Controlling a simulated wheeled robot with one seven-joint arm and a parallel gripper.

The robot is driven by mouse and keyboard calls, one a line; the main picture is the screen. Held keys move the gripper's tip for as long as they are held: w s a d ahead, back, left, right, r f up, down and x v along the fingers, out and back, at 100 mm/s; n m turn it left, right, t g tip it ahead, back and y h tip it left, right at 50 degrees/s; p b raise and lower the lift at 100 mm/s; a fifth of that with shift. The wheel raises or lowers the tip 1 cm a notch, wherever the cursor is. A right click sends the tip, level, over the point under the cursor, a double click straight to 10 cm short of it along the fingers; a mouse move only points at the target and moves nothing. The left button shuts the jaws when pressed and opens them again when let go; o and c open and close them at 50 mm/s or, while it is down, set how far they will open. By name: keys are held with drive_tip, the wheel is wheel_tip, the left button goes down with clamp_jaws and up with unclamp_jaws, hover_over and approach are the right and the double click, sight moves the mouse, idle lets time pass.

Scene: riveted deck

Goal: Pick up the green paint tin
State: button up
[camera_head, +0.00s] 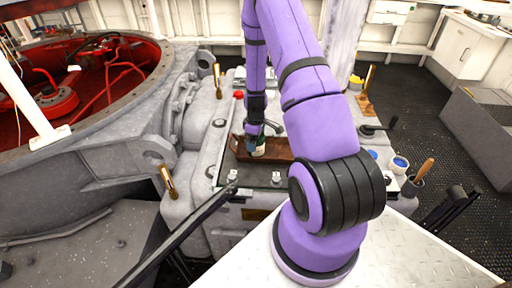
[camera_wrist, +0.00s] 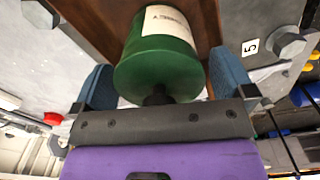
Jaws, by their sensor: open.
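The green paint tin (camera_wrist: 150,62) has a pale label with dark lettering and fills the middle of the wrist view. In the head view the tin (camera_head: 260,152) is small and partly hidden by my gripper (camera_head: 254,140). It stands in a brown tray (camera_head: 280,149) on a grey metal block. My gripper (camera_wrist: 160,68) is open, with one blue finger on each side of the tin. A gap shows beside the left finger; the right finger is close to the tin, and I cannot tell whether it touches.
Bolts (camera_wrist: 290,44) and a red knob (camera_head: 238,95) stand near the tray. A blue-topped pot (camera_head: 399,163) and a holder with a wooden handle (camera_head: 413,184) are to the right. A large red-lined ring (camera_head: 110,80) lies left. Dark floor shows at right.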

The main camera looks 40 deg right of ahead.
drive_tip(key=c, duration=1.7)
drive_tip(key=shift+o, duration=0.2)
drive_tip(key=shift+r, duration=0.1)
